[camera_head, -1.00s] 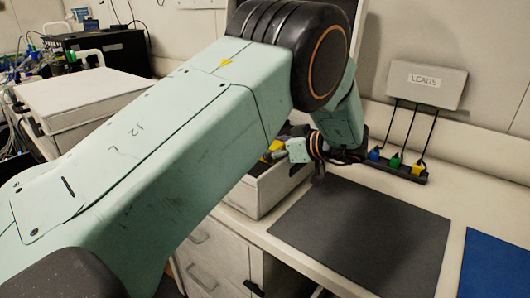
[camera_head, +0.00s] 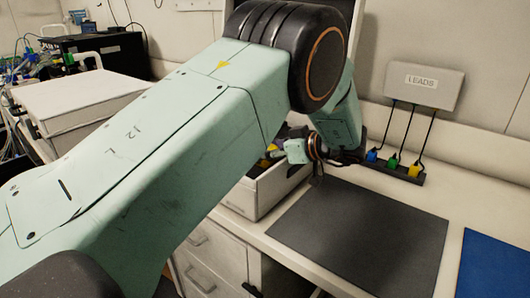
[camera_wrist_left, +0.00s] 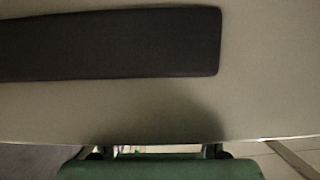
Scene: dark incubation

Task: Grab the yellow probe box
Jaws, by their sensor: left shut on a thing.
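In the head view my left arm reaches across the picture, and its gripper (camera_head: 270,157) is low over an open pale tray-like box (camera_head: 278,190) on the counter. The gripper is small and partly hidden behind my own arm. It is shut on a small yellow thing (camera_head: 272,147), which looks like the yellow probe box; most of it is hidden. A separate yellow block (camera_head: 414,170) stands in a black rack on the right, apart from the gripper. The left wrist view shows a pale surface (camera_wrist_left: 260,60) with a dark panel and a green part at the bottom; no fingertips are clear.
The black rack (camera_head: 382,168) also holds a blue and a green block, with cords up to a "LEADS" box (camera_head: 423,85) on the wall. A dark mat (camera_head: 360,230) lies clear on the counter. A blue mat (camera_head: 495,265) is at right.

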